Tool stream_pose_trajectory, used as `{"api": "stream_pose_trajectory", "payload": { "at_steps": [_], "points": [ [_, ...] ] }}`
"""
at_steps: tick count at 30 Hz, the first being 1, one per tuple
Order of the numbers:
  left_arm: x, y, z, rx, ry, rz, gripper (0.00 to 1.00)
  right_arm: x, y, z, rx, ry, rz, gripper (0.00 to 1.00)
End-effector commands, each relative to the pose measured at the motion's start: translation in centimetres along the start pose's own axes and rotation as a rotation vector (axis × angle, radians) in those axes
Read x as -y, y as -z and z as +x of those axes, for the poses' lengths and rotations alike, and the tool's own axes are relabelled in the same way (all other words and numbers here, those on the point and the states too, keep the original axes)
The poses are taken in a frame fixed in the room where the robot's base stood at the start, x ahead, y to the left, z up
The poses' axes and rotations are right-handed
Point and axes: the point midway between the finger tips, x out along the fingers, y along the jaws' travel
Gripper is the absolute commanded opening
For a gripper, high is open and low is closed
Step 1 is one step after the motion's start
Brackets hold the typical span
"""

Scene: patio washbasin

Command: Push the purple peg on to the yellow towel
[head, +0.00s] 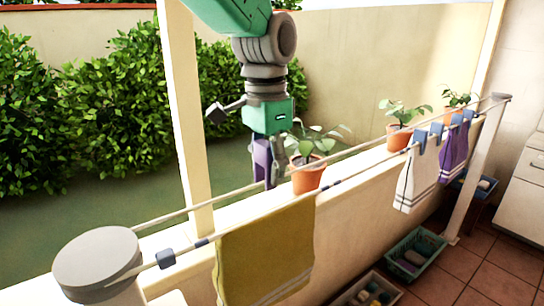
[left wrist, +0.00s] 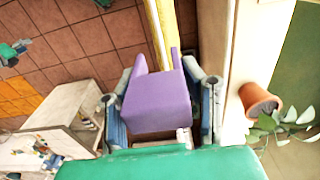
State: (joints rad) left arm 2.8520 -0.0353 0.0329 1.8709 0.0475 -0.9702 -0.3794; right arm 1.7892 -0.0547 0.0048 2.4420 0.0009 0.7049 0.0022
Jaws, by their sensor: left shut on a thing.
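The purple peg (head: 261,155) is held in my left gripper (head: 270,178), which points down above the yellow towel (head: 264,252). The towel hangs over the front line of the rack. In the left wrist view, the fingers of my left gripper (left wrist: 162,85) are closed on both sides of the purple peg (left wrist: 156,103). Its two prongs point away from the palm, towards the yellow strip of the towel (left wrist: 158,28). The gap between prongs and towel edge is hard to judge. My right gripper is not in view.
A white towel (head: 416,180) and a purple towel (head: 453,150) hang with blue pegs at the right. A potted plant (head: 308,176) stands on the wall close to the gripper. Baskets stand on the floor.

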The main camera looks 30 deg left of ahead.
Motion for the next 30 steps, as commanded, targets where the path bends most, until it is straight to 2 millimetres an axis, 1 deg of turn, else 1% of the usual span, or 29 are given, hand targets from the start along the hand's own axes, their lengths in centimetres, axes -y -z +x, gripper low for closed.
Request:
{"api": "stream_pose_trajectory", "payload": {
  "at_steps": [1,3,14,23,27,30],
  "points": [
    [0.1,0.1,0.7,0.004,-0.001,0.000,0.17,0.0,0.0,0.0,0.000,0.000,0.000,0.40],
    [0.1,0.2,1.4,0.006,-0.002,0.000,0.17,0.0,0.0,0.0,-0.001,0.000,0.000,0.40],
    [0.1,-0.1,4.5,0.003,0.000,-0.001,0.17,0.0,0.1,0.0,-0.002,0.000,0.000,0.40],
    [0.1,0.0,7.2,0.004,-0.001,-0.001,0.17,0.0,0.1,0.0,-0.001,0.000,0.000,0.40],
    [0.1,0.0,8.5,0.002,-0.001,-0.001,0.17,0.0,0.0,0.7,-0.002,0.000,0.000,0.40],
    [0.1,-0.1,9.1,0.002,0.000,-0.001,0.17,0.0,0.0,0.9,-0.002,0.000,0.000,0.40]
  ]
}}
